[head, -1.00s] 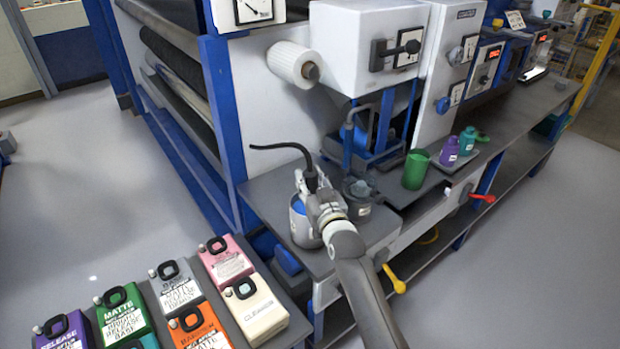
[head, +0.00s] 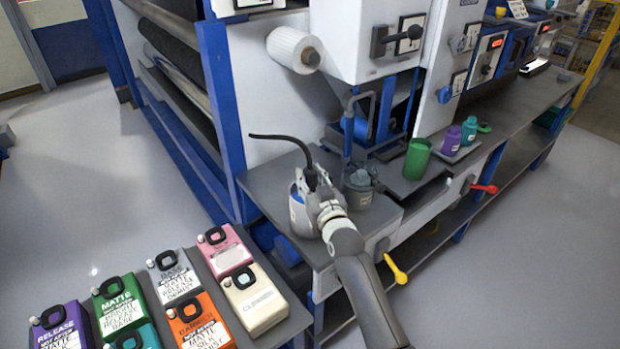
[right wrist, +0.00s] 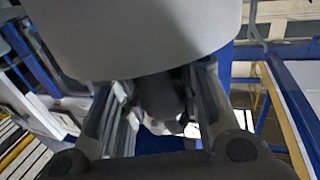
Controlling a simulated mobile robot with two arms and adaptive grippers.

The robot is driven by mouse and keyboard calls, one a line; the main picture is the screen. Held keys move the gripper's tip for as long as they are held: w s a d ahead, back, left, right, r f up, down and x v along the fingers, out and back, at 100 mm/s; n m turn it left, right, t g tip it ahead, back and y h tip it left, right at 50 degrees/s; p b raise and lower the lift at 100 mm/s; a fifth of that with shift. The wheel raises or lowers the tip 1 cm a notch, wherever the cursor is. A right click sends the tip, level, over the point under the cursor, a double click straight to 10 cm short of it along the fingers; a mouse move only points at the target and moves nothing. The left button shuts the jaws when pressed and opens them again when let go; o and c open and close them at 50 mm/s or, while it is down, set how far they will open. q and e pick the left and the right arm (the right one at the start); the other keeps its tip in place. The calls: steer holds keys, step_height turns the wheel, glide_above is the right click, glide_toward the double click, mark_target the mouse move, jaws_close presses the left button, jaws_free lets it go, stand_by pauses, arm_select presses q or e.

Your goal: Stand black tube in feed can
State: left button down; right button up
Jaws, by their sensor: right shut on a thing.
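The black tube (head: 276,138) is a thin, bent hose. It rises from my right gripper (head: 312,186) and curves away to the left, its free end in the air. My right gripper is shut on it; a dark piece between the fingers also shows in the right wrist view (right wrist: 160,97). A grey can (head: 299,216) with blue inside stands on the bench just below and behind the gripper, partly covered by it. I take it for the feed can. Whether the tube's lower end is inside it is hidden. My left gripper is out of view.
A darker grey pot (head: 358,190) stands close to the right of the gripper. A green cup (head: 417,158) and purple bottle (head: 450,140) are farther right. The machine housing (head: 378,40) rises behind. Several jugs (head: 250,300) stand front left. A yellow handle (head: 396,268) sticks out in front.

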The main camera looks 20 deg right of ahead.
steer(key=shift+r, duration=0.1)
steer(key=o, duration=1)
steer(key=shift+o, duration=0.5)
steer(key=s, duration=1.2)
steer(key=shift+d, duration=0.2)
